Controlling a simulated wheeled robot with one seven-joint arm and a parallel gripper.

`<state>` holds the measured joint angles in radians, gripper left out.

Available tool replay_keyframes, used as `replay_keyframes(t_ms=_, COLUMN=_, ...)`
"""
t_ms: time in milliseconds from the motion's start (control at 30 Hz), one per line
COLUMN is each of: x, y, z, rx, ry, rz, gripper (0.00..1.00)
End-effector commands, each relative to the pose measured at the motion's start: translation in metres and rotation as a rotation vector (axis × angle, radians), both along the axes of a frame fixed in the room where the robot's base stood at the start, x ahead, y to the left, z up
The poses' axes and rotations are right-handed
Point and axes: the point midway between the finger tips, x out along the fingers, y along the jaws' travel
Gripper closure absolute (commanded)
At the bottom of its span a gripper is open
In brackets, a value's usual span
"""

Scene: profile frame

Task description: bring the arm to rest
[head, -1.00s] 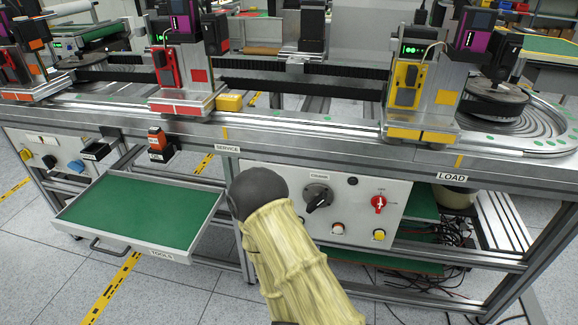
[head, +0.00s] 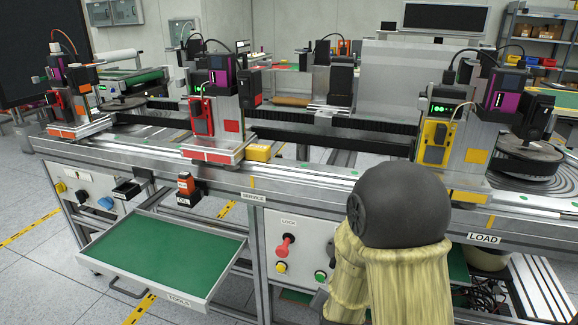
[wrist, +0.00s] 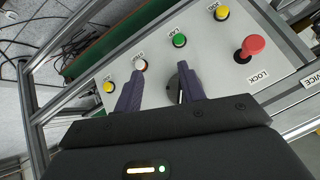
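My gripper (wrist: 160,72) shows in the wrist view with its two dark fingers apart. It is open, and nothing is seen held between the fingers. It is in front of the grey control panel (wrist: 215,55), and a dark round knob (wrist: 173,83) shows behind the right finger, partly hidden. I cannot tell whether they touch. In the head view my arm (head: 398,240) is bent, with its dark joint in front of the bench at right of centre. The arm hides the gripper there.
The panel carries a red LOCK handle (wrist: 250,47) and several coloured buttons. An open green-lined TOOLS drawer (head: 165,250) sticks out at left. Clear floor lies at lower left.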

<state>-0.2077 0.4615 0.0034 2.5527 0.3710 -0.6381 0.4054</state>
Motion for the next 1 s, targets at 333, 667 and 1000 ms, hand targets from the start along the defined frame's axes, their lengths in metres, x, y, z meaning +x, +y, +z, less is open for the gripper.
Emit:
replay_keyframes(t_ms=333, x=-0.058, y=-0.014, z=0.039, rx=-0.083, ry=0.278, rz=0.289, gripper=0.6)
replay_keyframes(t_ms=667, x=-0.114, y=-0.037, z=0.066, rx=-0.177, ry=0.474, rz=0.481, gripper=0.6)
replay_keyframes(t_ms=1000, x=-0.131, y=-0.044, z=0.111, rx=-0.201, ry=0.532, rz=0.529, gripper=0.6)
